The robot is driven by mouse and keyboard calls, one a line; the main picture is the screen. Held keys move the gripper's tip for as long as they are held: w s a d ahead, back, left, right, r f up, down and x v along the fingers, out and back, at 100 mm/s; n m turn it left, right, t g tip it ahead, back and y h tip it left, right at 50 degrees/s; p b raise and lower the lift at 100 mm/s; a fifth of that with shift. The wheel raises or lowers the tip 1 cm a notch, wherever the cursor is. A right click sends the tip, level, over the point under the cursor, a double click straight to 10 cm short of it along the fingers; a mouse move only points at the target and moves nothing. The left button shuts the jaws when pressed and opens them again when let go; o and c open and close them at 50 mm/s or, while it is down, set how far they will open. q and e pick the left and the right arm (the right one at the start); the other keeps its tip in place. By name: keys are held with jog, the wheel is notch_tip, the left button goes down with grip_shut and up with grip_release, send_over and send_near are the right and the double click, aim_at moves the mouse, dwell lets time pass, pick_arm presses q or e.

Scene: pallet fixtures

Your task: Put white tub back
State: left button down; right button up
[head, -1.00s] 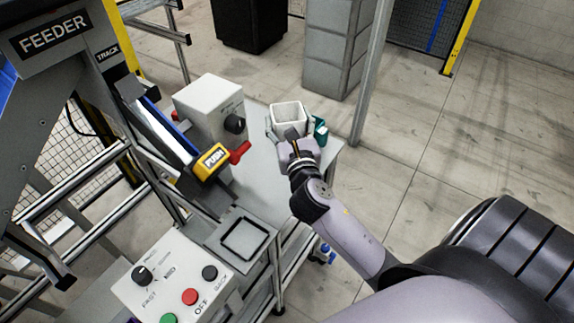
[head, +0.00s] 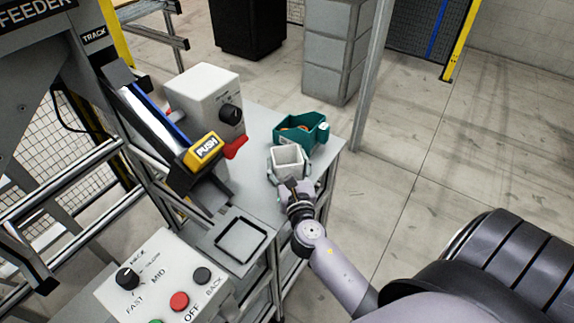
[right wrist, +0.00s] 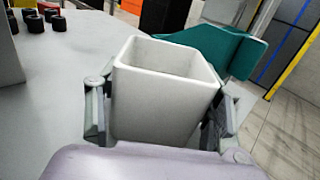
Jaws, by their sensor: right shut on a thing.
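The white tub (head: 288,163) is a square, open-topped container that looks empty inside. My right gripper (head: 289,172) is shut on it, with one finger on each side of the tub. In the right wrist view the tub (right wrist: 162,92) stands upright between the fingers. It is over the grey table (head: 257,187), in front of a teal bin; I cannot tell whether its base touches the surface. A square black-outlined recess (head: 241,240) lies at the table's near end, left of and nearer than the tub. My left gripper is not in view.
The teal bin (head: 318,134) holds orange-brown items and stands right behind the tub. A white box with a black knob (head: 203,98), a yellow PUSH block (head: 203,149) with a red part, and a button panel (head: 160,285) stand to the left. A metal post (head: 371,80) rises beyond the table.

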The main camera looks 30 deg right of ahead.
jog(key=shift+r, duration=0.1)
jog(key=shift+s+a+f+b, duration=0.1)
jog(key=shift+s+f+b, duration=0.1)
jog(key=shift+f+b, duration=0.45)
jog(key=o, duration=1.1)
jog(key=shift+a+f, duration=0.1)
jog(key=shift+f, duration=0.1)
jog(key=shift+o, duration=0.2)
jog(key=shift+r+p, duration=0.5)
jog(key=shift+p, duration=0.1)
jog(key=shift+s+a+f, duration=0.15)
jog(key=shift+s+f, duration=0.05)
jog(key=shift+s, duration=0.1)
jog(key=r+b+v, duration=0.1)
jog(key=b+v, duration=0.2)
jog(key=v, duration=0.8)
